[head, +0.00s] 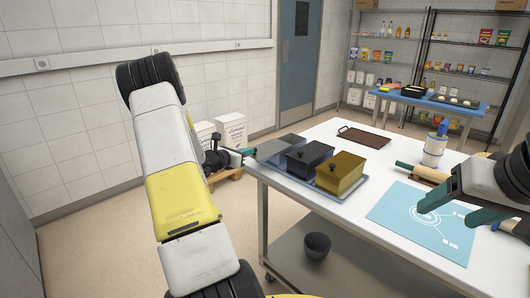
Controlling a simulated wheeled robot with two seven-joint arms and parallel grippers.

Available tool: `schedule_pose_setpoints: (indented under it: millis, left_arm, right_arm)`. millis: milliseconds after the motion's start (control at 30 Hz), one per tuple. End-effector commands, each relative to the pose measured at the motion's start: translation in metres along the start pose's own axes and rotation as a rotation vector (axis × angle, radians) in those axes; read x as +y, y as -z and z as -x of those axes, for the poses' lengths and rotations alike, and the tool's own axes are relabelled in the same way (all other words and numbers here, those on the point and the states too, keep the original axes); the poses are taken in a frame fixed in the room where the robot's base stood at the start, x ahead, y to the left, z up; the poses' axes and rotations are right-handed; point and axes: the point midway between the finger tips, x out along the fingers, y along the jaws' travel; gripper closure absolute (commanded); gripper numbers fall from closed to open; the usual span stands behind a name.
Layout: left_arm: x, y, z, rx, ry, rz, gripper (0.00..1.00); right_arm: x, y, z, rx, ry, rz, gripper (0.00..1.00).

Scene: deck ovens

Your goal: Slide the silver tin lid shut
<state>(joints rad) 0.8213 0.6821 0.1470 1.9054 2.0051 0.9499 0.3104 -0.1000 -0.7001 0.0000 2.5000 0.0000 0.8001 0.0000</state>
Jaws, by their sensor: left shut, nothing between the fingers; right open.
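The silver tin (281,148) is the leftmost of three tins near the left end of the white table. It is small here, partly hidden by the dark tin, and I cannot tell how far its lid is open. My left gripper (248,152) is shut and empty, just left of the silver tin at the table's edge. I cannot tell whether it touches the tin. My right gripper (462,213) is open and empty over the right part of the table, above the blue mat, far from the silver tin.
A dark tin (309,156) and a gold tin (341,171) with knobs stand beside the silver one on a tray (322,196). A brown tray (364,138), blue mat (400,217), rolling pin (408,168) and white canister (434,151) share the table (352,220). A dark bowl (317,245) sits on the lower shelf.

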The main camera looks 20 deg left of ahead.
Motion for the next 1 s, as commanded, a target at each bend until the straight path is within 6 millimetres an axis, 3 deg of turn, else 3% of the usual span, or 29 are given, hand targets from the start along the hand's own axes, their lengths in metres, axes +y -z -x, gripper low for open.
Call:
schedule_pose_setpoints:
  millis: [300,433,600,1000]
  left_arm:
    - [-0.015,-0.017,-0.083,-0.001,0.005,0.000,1.00]
    - [-0.019,-0.022,-0.106,-0.001,0.004,-0.001,1.00]
    - [-0.020,-0.025,-0.116,0.000,0.002,0.000,1.00]
    - [-0.020,-0.025,-0.115,-0.001,0.004,0.001,1.00]
  right_arm:
    - [0.000,0.000,0.000,0.000,0.000,0.000,0.32]
    - [0.000,0.000,0.000,0.000,0.000,0.000,0.32]
    - [0.000,0.000,0.000,0.000,0.000,0.000,0.32]
    - [0.000,0.000,0.000,0.000,0.000,0.000,0.32]
